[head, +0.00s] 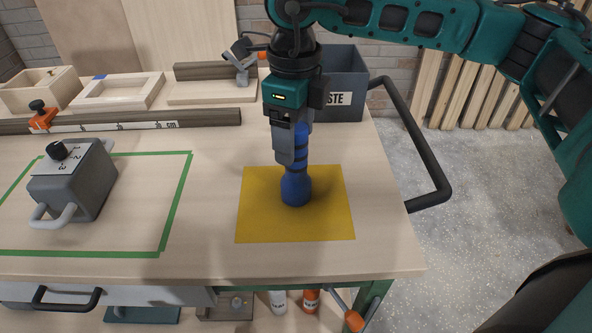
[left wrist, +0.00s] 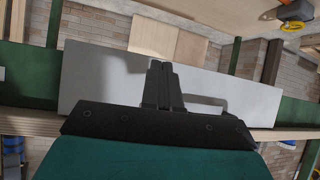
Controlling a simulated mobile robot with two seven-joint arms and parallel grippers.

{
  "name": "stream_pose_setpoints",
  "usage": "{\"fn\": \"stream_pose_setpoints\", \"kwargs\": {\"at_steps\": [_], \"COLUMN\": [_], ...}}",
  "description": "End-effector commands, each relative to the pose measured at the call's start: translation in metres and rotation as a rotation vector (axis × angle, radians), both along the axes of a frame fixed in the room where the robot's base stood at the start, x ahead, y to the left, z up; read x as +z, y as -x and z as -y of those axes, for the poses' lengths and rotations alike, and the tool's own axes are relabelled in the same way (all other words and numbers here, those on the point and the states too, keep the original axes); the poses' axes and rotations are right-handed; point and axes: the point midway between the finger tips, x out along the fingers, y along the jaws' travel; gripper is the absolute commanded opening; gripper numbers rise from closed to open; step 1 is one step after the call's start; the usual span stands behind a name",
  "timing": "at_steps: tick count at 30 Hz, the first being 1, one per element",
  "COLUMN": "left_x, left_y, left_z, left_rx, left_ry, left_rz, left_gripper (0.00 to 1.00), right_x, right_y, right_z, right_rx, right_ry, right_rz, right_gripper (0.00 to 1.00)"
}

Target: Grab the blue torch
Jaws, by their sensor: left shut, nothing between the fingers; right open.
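The blue torch (head: 295,187) stands upright on the yellow mat (head: 330,222) on the workbench in the head view. My right gripper (head: 292,150) points down at the torch from above, with a grey finger in front of its upper part. The right gripper is open and its fingers are beside the torch; the far finger is mostly hidden. My left gripper (left wrist: 162,68) shows only in the left wrist view, shut and empty, in front of a pale grey panel. The torch is not in that view.
A grey box with a knob and handle (head: 72,185) stands inside green tape at left. A dark grey bin (head: 346,85) stands behind my right gripper. Wooden frames (head: 112,92) and a ruled bar (head: 150,122) lie at the back. A black rail (head: 418,140) juts out at right.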

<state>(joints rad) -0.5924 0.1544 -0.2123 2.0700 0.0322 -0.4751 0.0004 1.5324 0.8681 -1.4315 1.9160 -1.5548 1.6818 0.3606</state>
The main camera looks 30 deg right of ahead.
Motion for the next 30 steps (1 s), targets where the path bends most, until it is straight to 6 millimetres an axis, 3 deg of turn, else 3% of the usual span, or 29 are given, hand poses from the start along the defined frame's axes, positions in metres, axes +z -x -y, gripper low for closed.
{"fn": "stream_pose_setpoints", "kwargs": {"at_steps": [6,14,30], "left_x": [-0.004,-0.004,-0.004], "left_y": [0.001,0.001,0.001], "left_z": [0.001,0.002,0.003], "left_rx": [-0.002,-0.002,0.002], "left_ry": [0.002,0.003,0.009], "left_rz": [-0.003,-0.004,-0.004], "left_gripper": [0.0,0.0,0.0], "right_x": [-0.029,-0.031,-0.031], "right_y": [0.0,0.0,0.0], "right_z": [0.001,0.001,0.001], "right_rx": [-0.001,0.0,0.0], "right_ry": [0.001,0.001,0.001], "right_rz": [-0.001,0.001,0.001], "right_gripper": [0.7,0.7,0.19]}}
